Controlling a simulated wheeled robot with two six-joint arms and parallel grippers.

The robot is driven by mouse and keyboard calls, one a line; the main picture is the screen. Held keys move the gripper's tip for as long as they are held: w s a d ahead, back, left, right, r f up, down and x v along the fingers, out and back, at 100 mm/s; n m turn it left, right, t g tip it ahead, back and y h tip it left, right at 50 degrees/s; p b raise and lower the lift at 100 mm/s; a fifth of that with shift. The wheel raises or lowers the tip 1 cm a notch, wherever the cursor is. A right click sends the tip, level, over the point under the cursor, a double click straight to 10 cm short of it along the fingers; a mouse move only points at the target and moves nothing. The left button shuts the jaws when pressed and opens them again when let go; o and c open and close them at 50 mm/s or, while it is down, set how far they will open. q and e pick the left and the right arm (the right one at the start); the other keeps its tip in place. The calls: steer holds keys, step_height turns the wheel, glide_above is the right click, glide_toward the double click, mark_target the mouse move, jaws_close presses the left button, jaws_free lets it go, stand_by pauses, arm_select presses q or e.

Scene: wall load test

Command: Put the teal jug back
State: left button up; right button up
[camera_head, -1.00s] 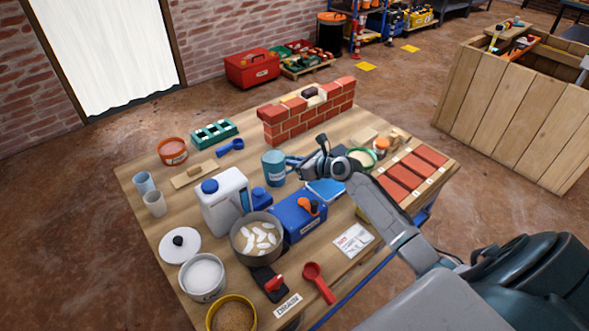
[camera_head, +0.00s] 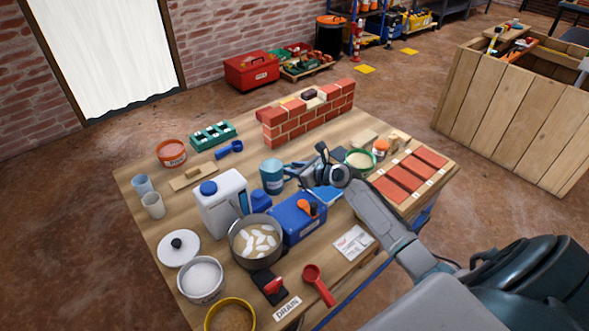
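The teal jug (camera_head: 272,177) stands upright near the middle of the wooden table, with a pale label on its front. My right gripper (camera_head: 294,172) comes in from the right and is shut on the jug's handle side. The gripper's body partly hides the handle. The jug's base is at or just above the table top; I cannot tell whether it touches. My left gripper is not in view.
A white jerry can (camera_head: 220,204), a blue box (camera_head: 299,222) and a pot with white pieces (camera_head: 256,242) stand in front of the jug. A small brick wall (camera_head: 310,115) is behind it. Bare table lies to the jug's back left.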

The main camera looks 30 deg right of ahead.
steer(key=shift+s+d+r, duration=0.15)
steer(key=shift+s+r, duration=0.05)
steer(key=shift+s, duration=0.15)
arm_select(q)
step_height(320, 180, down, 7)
steer(key=p, duration=0.2)
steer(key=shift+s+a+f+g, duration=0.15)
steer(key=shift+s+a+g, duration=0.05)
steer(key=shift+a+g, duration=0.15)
arm_select(e)
steer(key=v, duration=1.1)
steer(key=shift+s+r, duration=0.1)
